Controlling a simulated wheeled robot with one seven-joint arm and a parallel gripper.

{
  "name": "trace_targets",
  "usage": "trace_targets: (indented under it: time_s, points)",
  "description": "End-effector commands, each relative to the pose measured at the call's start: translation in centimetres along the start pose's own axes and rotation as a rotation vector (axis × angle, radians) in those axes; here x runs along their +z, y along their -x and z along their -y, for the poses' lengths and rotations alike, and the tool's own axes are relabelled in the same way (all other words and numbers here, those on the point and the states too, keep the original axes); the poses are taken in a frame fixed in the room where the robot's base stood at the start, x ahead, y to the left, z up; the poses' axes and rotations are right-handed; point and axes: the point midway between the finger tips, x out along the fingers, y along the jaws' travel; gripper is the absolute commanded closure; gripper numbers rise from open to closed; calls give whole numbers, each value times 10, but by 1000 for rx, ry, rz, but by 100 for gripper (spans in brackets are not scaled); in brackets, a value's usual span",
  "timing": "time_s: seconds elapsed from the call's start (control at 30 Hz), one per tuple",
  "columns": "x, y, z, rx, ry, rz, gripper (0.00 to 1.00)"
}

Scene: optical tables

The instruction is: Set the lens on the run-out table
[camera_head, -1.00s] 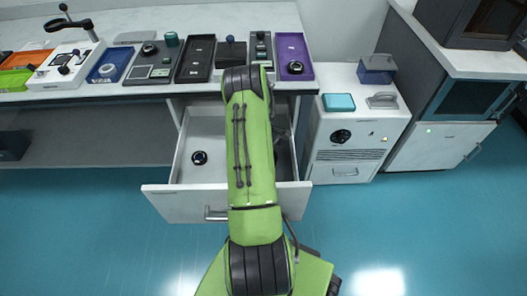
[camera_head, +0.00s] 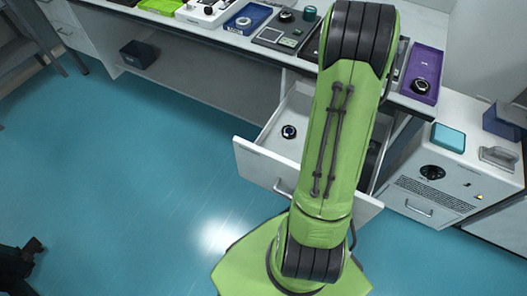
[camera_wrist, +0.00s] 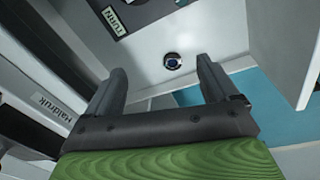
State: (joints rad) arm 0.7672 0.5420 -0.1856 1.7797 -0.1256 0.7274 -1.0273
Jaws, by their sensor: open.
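A small round dark piece with a glassy, bluish centre, which looks like the lens (camera_head: 289,131), lies on the floor of the open drawer (camera_head: 262,167). A similar round piece (camera_wrist: 172,60) shows between my fingers in the wrist view, beyond them and apart from them. My gripper (camera_wrist: 162,66) is open and empty; in the head view my arm hides it. A dark item with a "TURN" label (camera_wrist: 112,18) is at the top of the wrist view. I cannot tell which thing is the run-out table.
A purple tray (camera_head: 428,60) with a round black piece and a blue tray (camera_head: 247,17) with a ring stand on the bench. A white cabinet (camera_head: 440,170) stands right of the drawer. The drawer's raised walls surround the round piece. The floor at left is largely clear.

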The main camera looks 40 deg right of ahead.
Motion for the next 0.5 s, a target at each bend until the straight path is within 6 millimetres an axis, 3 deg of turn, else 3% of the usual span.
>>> trace_targets:
  time_s: [0.03, 0.1, 0.2, 0.27, 0.4, 0.5]
  points:
    - [-22, 34, 28, 21, -7, -39, 13]
    - [-43, 76, 71, 37, -35, -93, 13]
    - [-54, 128, 141, 47, -73, -175, 13]
    - [-51, 153, 183, 45, -93, -227, 13]
    - [-17, 188, 269, 19, -139, -338, 13]
    - [12, 193, 306, -6, -171, -397, 13]
